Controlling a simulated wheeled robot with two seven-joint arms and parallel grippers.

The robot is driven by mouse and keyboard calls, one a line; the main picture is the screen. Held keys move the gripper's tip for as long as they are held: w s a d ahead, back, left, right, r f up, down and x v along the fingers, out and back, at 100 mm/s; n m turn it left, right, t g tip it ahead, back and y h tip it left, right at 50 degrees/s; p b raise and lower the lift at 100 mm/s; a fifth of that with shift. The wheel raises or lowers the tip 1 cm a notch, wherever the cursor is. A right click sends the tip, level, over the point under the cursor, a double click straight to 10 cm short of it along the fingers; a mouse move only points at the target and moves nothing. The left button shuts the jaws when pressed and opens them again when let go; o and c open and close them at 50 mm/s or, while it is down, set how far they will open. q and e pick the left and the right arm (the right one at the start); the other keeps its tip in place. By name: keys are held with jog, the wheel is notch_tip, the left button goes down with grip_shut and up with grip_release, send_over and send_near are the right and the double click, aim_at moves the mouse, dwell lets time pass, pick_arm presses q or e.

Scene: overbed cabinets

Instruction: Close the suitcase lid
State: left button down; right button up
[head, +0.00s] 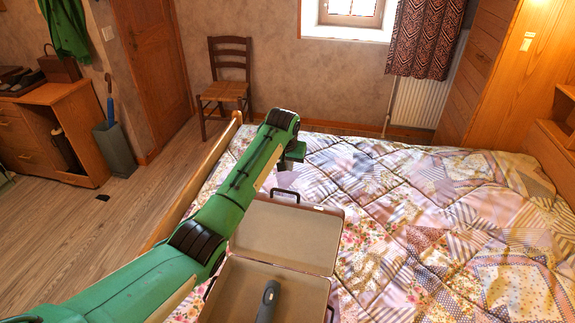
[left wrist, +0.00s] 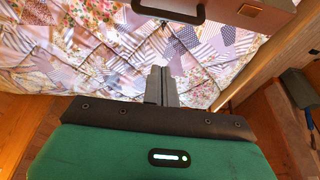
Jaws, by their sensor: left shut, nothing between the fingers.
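The suitcase stands open on the bed, with its beige-lined lid (head: 290,232) tipped back on the far side of its base (head: 240,292). A dark handle (head: 285,194) shows at the lid's far edge; it also shows at the top of the left wrist view (left wrist: 168,14), beside the brown lid edge (left wrist: 255,14). My left gripper (head: 295,154) is beyond the lid's far edge, over the quilt, and apart from the handle. Its fingers (left wrist: 162,84) are together and empty. My left arm hides the suitcase's left side. My right gripper is out of view.
A dark grey object (head: 268,300) lies in the suitcase base. The patchwork quilt (head: 430,215) is clear to the right. The wooden bed frame (head: 195,190) runs along the left. A chair (head: 228,85) stands by the far wall, and a wooden desk (head: 50,130) stands at left.

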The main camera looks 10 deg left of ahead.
pick_arm(q)
notch_tip(320, 180, down, 6)
jog(key=s+p, duration=0.2)
jog(key=p, duration=0.1)
jog(key=shift+f, duration=0.15)
dwell(0.4)
jog(key=shift+a, duration=0.1)
